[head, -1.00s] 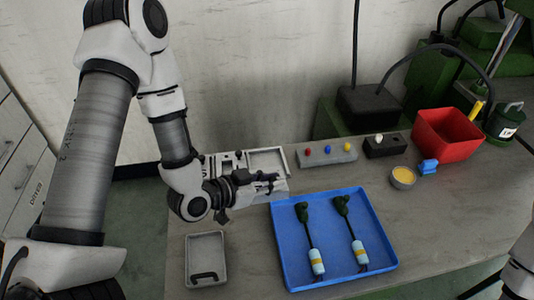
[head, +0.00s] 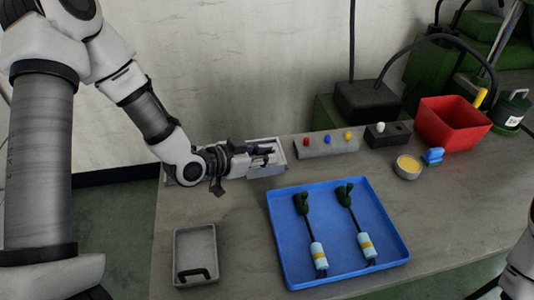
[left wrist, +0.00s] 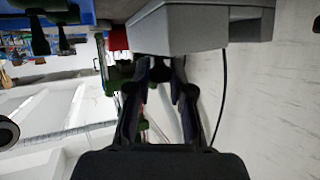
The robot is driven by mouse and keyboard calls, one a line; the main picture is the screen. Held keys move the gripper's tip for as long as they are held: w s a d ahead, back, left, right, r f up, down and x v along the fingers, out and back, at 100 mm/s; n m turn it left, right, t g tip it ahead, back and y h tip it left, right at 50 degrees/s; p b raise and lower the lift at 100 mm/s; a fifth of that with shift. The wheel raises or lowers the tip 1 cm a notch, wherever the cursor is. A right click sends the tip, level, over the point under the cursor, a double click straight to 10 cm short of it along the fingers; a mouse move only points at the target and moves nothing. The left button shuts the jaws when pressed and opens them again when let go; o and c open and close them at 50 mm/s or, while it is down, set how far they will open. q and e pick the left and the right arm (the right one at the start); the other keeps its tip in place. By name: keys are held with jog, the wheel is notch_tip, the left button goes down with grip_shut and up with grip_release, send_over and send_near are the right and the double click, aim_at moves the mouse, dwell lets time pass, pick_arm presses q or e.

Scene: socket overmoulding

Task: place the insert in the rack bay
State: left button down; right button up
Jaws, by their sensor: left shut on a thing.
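The pale grey rack (head: 281,160) stands at the back left of the bench, its left part hidden behind my left arm. My left gripper (head: 266,155) is at the rack, with its fingers over the rack's open top in the head view. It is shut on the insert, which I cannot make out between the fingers. In the left wrist view the fingertips (left wrist: 161,70) are close together beside a grey box-like body (left wrist: 205,27); whether they touch it I cannot tell. My right gripper is not in view.
A blue tray (head: 284,254) with two corded pieces lies at front centre. A small grey tray (head: 195,243) is at front left. A button box (head: 327,145), red bin (head: 453,125) and yellow-filled cup (head: 408,167) stand along the back. Bare bench lies between the trays.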

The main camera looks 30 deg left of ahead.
pick_arm(q)
jog(key=w+a, duration=0.1)
jog(key=w, duration=0.1)
jog(key=w+a, duration=0.1)
jog(key=w, duration=0.3)
jog(key=shift+w+a+f, duration=0.1)
jog(key=shift+a+f, duration=0.2)
jog(key=shift+a, duration=0.1)
jog(key=shift+w+a+f+b, duration=0.1)
jog(key=shift+w+f+b, duration=0.1)
jog(key=shift+b, duration=0.1)
notch_tip(320, 180, down, 3)
jog(key=b, duration=0.3)
jog(key=shift+f, duration=0.2)
jog(key=shift+r, duration=0.15)
jog(key=c, duration=1)
grip_release()
jog(key=shift+s, duration=0.1)
jog(key=shift+c, duration=0.2)
